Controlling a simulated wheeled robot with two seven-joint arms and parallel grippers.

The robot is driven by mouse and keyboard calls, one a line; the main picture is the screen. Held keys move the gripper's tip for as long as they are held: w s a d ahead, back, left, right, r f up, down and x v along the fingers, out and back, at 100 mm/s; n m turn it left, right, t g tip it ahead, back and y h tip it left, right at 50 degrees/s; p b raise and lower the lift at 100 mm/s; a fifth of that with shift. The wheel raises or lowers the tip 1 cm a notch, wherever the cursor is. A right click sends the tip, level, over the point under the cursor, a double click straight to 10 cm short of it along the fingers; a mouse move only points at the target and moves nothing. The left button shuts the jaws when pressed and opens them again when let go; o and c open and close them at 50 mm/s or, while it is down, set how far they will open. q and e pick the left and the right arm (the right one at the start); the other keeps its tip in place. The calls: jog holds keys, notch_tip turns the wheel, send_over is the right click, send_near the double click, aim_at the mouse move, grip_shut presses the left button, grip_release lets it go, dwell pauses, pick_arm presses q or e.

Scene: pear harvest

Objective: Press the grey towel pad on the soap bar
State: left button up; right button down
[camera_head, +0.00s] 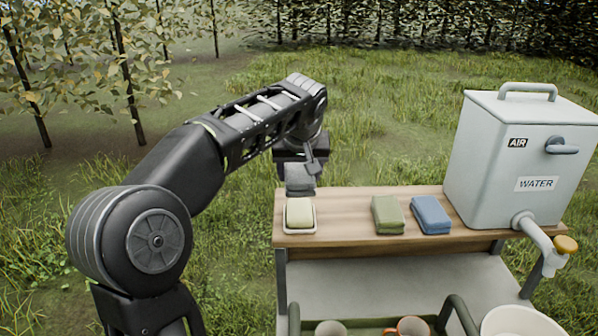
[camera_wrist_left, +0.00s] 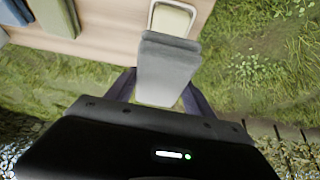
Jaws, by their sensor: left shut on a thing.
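The soap bar (camera_head: 299,212) is pale yellow-green and lies in a white dish (camera_head: 300,231) at the left end of the wooden shelf. My left gripper (camera_head: 304,172) is shut on the grey towel pad (camera_head: 299,181) and holds it just behind and above the soap. In the left wrist view the pad (camera_wrist_left: 168,75) sits between the two fingers, and its far end overlaps the near part of the soap (camera_wrist_left: 171,20). I cannot tell from these views whether pad and soap touch. My right gripper is not in view.
A green pad (camera_head: 388,214) and a blue pad (camera_head: 431,214) lie on the wooden shelf (camera_head: 344,212) right of the soap. A grey water tank (camera_head: 490,150) with a tap stands at the right end. Cups (camera_head: 411,328) and a white bowl (camera_head: 518,322) are below.

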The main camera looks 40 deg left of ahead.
aim_at(299, 204)
pick_arm(q)
jog(key=shift+s+a+f, duration=0.1)
jog(key=shift+f, duration=0.1)
jog(key=shift+f+b, duration=2.25)
jog(key=shift+f, duration=0.5)
jog(key=shift+f+b, duration=0.55)
jog(key=shift+f, duration=0.15)
jog(key=shift+r+p, duration=2.8)
jog(key=shift+r, duration=0.85)
